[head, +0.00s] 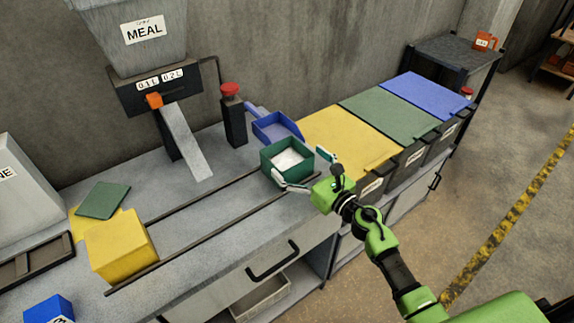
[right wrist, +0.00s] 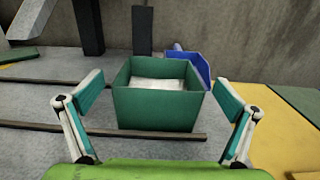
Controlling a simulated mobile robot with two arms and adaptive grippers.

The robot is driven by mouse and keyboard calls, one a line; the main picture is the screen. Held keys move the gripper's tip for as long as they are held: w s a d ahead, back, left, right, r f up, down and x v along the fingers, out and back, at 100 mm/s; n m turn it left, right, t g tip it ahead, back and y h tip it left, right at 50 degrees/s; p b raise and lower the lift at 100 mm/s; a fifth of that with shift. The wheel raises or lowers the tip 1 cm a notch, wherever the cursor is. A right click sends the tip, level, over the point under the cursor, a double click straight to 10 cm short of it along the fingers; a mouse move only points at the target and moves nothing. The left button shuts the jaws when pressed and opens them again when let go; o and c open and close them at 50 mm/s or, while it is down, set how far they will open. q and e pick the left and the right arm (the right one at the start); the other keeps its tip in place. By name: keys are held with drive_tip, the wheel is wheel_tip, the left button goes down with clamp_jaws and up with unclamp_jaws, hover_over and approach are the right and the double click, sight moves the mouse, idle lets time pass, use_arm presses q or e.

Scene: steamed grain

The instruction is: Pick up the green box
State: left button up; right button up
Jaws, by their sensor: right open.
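The green box (head: 273,169) is open-topped and holds something white. It stands upright on the counter by the far end of the two dark rails. My right gripper (head: 302,168) is open, with one finger on the near side of the box and the other beyond its right side. In the right wrist view the green box (right wrist: 158,108) sits ahead, centred between the two spread fingertips (right wrist: 160,92), with gaps on both sides. My left gripper is not in view.
A blue scoop-like tray (head: 272,128) lies behind the box. Yellow, green and blue lidded bins (head: 350,137) stand to the right. A yellow box (head: 121,246) sits on the rails at left. The MEAL dispenser (head: 140,45) and a red-topped post (head: 232,112) stand behind.

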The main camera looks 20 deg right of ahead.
sight(276, 143)
drive_tip(key=x, duration=0.5)
drive_tip(key=shift+a+f, duration=0.1)
drive_tip(key=shift+f, duration=0.2)
drive_tip(key=c, duration=1.8)
drive_tip(key=shift+r, duration=0.15)
drive_tip(key=c, duration=0.3)
drive_tip(key=shift+r+p, duration=0.1)
drive_tip(key=shift+p, duration=0.2)
